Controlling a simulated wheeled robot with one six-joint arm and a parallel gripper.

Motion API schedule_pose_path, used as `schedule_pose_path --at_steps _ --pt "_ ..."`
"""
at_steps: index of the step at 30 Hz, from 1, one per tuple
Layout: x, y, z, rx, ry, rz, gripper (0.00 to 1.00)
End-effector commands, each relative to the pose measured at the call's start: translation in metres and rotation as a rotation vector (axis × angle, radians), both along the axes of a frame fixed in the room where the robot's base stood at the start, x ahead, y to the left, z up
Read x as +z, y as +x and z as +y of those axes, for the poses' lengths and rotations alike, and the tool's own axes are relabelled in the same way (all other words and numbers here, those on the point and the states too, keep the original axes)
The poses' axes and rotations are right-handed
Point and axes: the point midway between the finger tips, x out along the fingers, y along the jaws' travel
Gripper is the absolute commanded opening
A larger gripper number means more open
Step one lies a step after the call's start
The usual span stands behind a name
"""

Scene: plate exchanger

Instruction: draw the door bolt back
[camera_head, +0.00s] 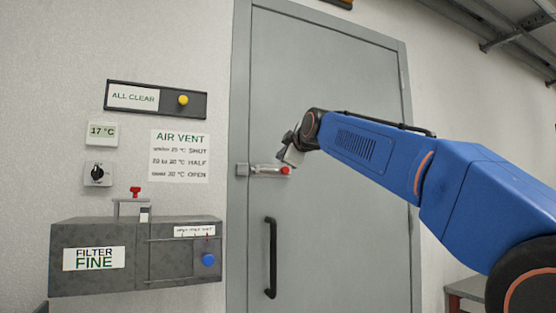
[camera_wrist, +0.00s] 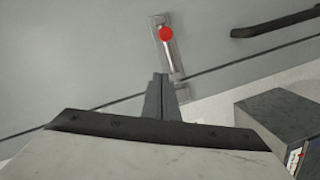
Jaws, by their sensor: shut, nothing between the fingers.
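The door bolt (camera_head: 268,170) is a metal rod with a red knob (camera_head: 286,170) at its right end, set across the left edge of the grey door (camera_head: 330,120). Its left end reaches a bracket (camera_head: 242,170) on the frame. In the wrist view the bolt (camera_wrist: 168,55) and its red knob (camera_wrist: 166,34) show beyond the fingertips. My gripper (camera_head: 290,150) is just above the bolt in the head view. In the wrist view my gripper (camera_wrist: 160,78) has its fingers together and empty, apart from the knob. Whether it touches the rod cannot be told.
A black door handle (camera_head: 270,258) is below the bolt; it also shows in the wrist view (camera_wrist: 275,22). A grey filter box (camera_head: 130,255) with a blue button (camera_head: 208,260) stands out from the wall at left. A low table (camera_head: 466,290) is at lower right.

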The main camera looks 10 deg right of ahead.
Motion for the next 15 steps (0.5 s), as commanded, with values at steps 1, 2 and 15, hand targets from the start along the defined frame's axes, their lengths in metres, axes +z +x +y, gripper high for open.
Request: schedule_pose_path --at_steps 1,2,15 --pt "0.001 -0.007 -0.001 0.0 0.0 -0.001 0.0" --pt "0.002 -0.011 -0.001 0.0 0.0 -0.001 0.0" --pt "0.003 -0.028 -0.003 0.0 0.001 0.0 0.0"
